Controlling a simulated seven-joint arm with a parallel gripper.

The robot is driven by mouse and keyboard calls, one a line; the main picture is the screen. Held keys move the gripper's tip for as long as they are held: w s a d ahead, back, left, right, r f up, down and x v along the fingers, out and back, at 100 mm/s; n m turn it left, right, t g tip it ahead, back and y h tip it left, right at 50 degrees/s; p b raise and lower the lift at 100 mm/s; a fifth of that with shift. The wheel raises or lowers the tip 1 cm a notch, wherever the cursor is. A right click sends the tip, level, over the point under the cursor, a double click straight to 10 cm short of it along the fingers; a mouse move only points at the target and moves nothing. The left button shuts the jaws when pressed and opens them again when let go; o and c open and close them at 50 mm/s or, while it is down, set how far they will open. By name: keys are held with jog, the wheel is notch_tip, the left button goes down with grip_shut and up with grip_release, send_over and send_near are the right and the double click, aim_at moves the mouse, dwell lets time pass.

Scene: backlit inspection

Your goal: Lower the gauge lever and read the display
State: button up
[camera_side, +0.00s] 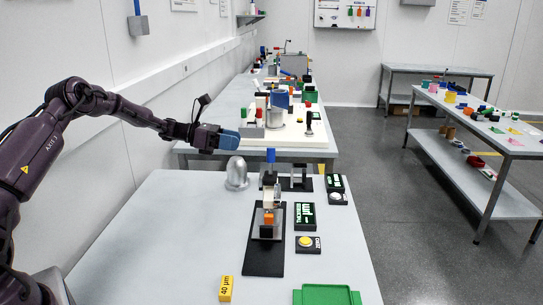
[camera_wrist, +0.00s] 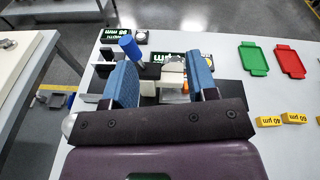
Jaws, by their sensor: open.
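The gauge (camera_side: 270,190) stands on a black base on the near table, with a cream block above an orange part (camera_side: 268,218). Its blue-tipped lever (camera_side: 270,156) points up; in the wrist view the blue grip (camera_wrist: 130,46) shows just past the left fingertip. A display marked thickness and µm (camera_side: 305,215) stands right of the gauge; I cannot make out a value. It shows partly between and behind the fingers in the wrist view (camera_wrist: 180,57). My gripper (camera_side: 229,140) is open and empty, left of the lever and a little higher in the side view.
A second black display (camera_side: 335,182) and a yellow button (camera_side: 305,241) sit on the right. A silver dome (camera_side: 236,174) stands left of the gauge. Yellow µm blocks (camera_wrist: 269,121), a green tray (camera_wrist: 253,58) and a red tray (camera_wrist: 290,60) lie on the table.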

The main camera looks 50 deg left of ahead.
jog(key=a+r+n+t, duration=0.2)
jog(key=a+r+t, duration=0.1)
jog(key=a+r, duration=0.1)
jog(key=y, duration=0.1)
send_near(271, 155)
jog(key=x, duration=0.7)
jog(key=a+x, duration=0.1)
jog(key=x, duration=0.2)
jog(key=shift+w+d+f, duration=0.15)
jog(key=shift+w+f, duration=0.15)
jog(key=shift+w, duration=0.1)
jog(key=shift+n, duration=0.3)
grip_shut()
